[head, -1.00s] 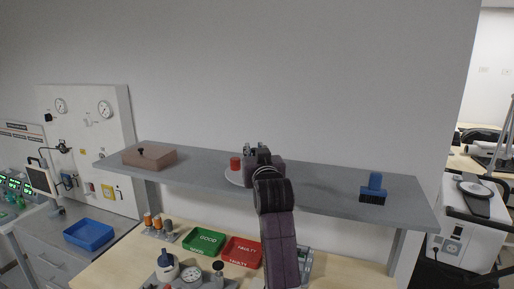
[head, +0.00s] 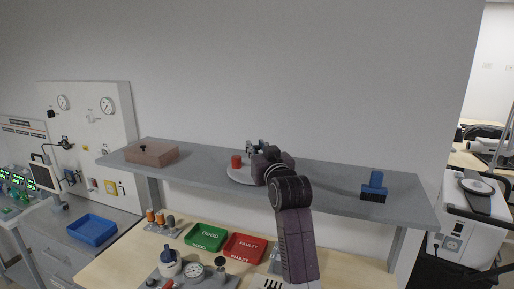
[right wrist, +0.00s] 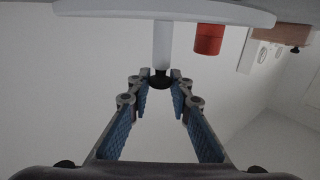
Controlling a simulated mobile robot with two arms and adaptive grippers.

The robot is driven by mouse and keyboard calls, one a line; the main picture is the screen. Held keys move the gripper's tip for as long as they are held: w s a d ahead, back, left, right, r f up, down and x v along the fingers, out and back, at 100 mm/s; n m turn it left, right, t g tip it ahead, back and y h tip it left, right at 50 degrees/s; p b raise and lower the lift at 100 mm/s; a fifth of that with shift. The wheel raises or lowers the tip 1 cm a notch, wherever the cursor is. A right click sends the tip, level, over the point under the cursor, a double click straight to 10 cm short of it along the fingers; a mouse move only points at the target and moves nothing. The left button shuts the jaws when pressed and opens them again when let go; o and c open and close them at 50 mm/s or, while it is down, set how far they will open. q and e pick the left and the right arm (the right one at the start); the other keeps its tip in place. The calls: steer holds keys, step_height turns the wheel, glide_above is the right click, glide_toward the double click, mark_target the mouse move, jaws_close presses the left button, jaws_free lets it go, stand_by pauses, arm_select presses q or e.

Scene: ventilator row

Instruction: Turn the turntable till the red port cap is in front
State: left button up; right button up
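The turntable is a white round plate (head: 238,176) on the grey shelf. The red port cap (head: 236,161) stands on its left part in the head view. My right gripper (head: 254,147) is over the plate's right part, partly hidden by my wrist. In the right wrist view the plate (right wrist: 120,10) runs along the top, with the red cap (right wrist: 208,39) right of a white post (right wrist: 162,43). The post's black tip (right wrist: 160,79) lies between the open fingertips of my right gripper (right wrist: 161,76); contact cannot be told. My left gripper is not in view.
On the shelf (head: 325,187) a brown box (head: 152,154) stands left and a blue-handled item (head: 374,187) right. Below are a green tray (head: 206,236), a red tray (head: 244,248) and several small parts. The shelf between turntable and blue item is mostly clear.

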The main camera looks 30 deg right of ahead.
steer(key=shift+o, duration=1.2)
steer(key=shift+w, duration=0.1)
steer(key=shift+o, duration=0.7)
steer(key=shift+w+d+f, duration=0.1)
steer(key=shift+w+f, duration=0.05)
steer(key=shift+w, duration=0.05)
steer(key=shift+s, duration=0.1)
steer(key=v, duration=1.1)
steer(key=shift+s, duration=0.35)
